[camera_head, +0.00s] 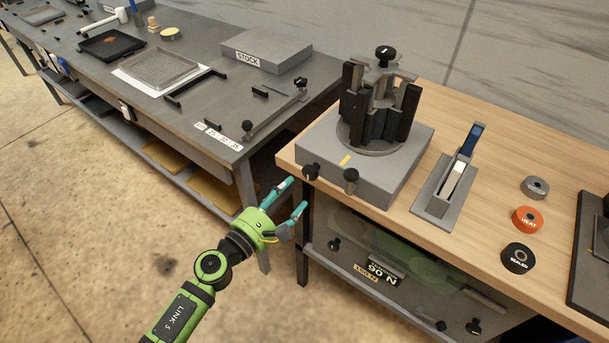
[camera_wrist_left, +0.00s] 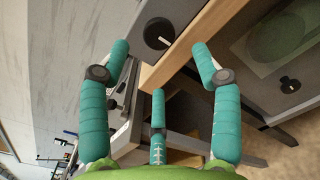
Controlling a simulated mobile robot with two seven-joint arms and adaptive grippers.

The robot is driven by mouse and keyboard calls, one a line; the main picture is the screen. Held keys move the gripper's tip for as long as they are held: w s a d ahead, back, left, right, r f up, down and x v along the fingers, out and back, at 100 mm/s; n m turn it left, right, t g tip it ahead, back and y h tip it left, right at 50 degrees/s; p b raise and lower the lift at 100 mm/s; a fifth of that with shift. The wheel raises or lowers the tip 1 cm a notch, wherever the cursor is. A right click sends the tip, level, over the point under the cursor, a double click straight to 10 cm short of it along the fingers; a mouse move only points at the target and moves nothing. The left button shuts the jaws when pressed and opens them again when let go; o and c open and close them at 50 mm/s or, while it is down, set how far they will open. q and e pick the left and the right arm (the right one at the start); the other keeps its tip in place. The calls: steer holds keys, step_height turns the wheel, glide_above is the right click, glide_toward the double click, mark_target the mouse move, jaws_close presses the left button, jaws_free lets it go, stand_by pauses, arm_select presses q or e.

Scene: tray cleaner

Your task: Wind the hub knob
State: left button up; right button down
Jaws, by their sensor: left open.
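The likely hub knob is a black knob (camera_head: 384,53) on top of a fixture with several dark upright blocks (camera_head: 360,110). The fixture stands on a grey box base (camera_head: 360,180) on the wooden bench. My left gripper (camera_head: 294,194) is open and empty, with teal fingers, in front of the bench corner and below the base. In the left wrist view, a round black knob with a pale mark (camera_wrist_left: 158,33) lies beyond the spread fingers (camera_wrist_left: 161,58); I cannot tell which knob.
Right of the fixture are a grey holder with a blue-topped lever (camera_head: 440,195) and grey (camera_head: 536,188), orange (camera_head: 528,219) and black discs (camera_head: 518,257). The wooden bench edge (camera_head: 430,265) is close to my gripper. A grey bench (camera_head: 210,110) with trays stands at left. Floor (camera_head: 100,220) is clear.

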mark_target(308, 175)
arm_select(q)
steer(key=x, duration=0.6)
steer(key=shift+w+d, duration=0.2)
steer(key=c, duration=1.1)
